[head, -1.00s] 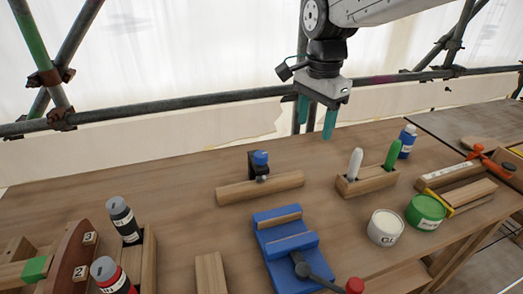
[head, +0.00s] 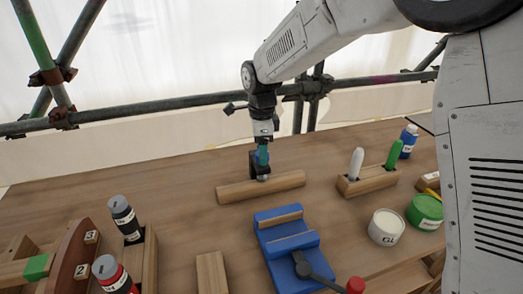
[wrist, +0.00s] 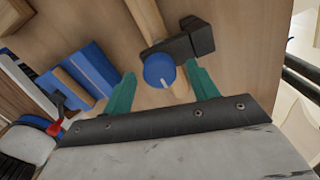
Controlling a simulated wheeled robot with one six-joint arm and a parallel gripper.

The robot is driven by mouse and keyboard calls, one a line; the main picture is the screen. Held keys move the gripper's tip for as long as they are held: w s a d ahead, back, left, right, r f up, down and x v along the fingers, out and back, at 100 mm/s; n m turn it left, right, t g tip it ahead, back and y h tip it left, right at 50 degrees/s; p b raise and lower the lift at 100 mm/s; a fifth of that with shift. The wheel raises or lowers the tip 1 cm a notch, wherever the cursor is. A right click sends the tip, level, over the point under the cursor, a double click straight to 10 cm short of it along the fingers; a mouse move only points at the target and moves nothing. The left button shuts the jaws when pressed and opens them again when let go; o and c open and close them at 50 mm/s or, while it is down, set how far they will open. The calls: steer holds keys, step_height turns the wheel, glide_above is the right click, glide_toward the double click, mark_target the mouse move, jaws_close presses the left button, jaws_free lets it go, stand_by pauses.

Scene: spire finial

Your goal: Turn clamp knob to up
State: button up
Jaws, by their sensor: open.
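The clamp knob (wrist: 158,69) is a round blue cap with a short white mark near its lower edge in the wrist view. It sits on a black clamp (wrist: 187,42) fixed to a wooden bar (head: 285,184). My gripper (wrist: 162,72) is open, with one teal finger on each side of the knob. Small gaps seem to show between fingers and knob; contact cannot be told. In the head view my gripper (head: 262,156) is over the clamp and largely hides the knob.
A blue vise (head: 285,238) with a red-tipped handle stands in front of the bar. A wooden holder (head: 367,183) with white and green markers and two cans (head: 386,227) are at right. Bottles (head: 124,218) stand at left. A scaffold pipe (head: 180,104) runs behind.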

steer(key=shift+f, duration=0.35)
steer(key=c, duration=1)
steer(key=shift+n, duration=0.3)
